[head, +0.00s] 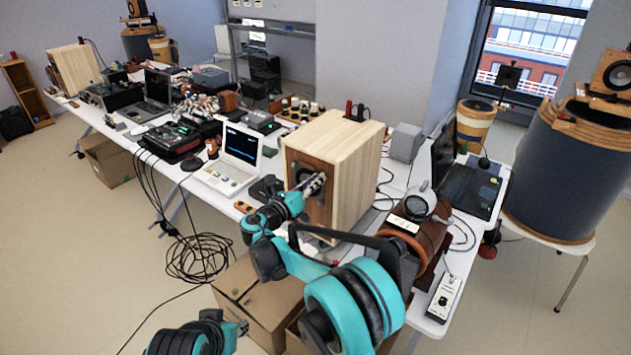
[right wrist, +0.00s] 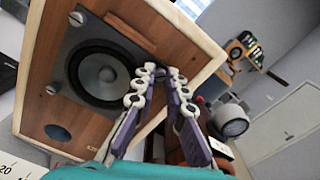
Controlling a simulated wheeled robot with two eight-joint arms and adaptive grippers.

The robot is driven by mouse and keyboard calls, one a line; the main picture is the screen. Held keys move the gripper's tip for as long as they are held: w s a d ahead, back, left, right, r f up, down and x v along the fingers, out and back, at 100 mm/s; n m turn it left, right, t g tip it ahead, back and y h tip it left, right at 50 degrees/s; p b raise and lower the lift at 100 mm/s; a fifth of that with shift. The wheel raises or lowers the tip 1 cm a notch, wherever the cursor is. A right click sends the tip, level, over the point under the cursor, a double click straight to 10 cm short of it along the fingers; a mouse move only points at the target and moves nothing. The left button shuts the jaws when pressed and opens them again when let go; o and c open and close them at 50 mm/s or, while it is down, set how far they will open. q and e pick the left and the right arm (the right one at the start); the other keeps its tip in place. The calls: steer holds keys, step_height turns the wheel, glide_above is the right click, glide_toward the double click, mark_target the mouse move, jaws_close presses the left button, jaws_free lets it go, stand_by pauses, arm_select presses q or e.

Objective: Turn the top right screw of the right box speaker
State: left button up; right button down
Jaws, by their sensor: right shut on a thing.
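The right box speaker (head: 345,150) is a pale wooden box with a brown front, standing on the white table. In the right wrist view its front panel (right wrist: 85,120) shows tilted, with a dark round driver (right wrist: 105,75) on a grey plate. Screws show at the plate's left corners, one of them (right wrist: 75,18) at the upper left. My right gripper (head: 318,181) is at the front's right side; its fingertips (right wrist: 163,70) are at the plate's right edge, shut on the top right screw, which they hide. My left gripper (head: 242,327) is low at the bottom, away from the speaker, its jaws unclear.
A small white laptop (head: 230,165) stands left of the speaker. Cardboard boxes (head: 265,305) and coiled black cables (head: 200,260) lie on the floor. Another box speaker (head: 78,68) stands far left.

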steer(key=shift+m, duration=0.3)
steer(key=shift+m+p, duration=0.5)
steer(key=shift+m, duration=3.9)
steer(key=c, duration=1.6)
jaws_free()
steer(key=shift+o, duration=0.2)
steer(key=shift+s+a, duration=0.1)
steer(key=v, duration=0.7)
steer(key=shift+s+a, duration=0.2)
steer(key=shift+s, duration=0.1)
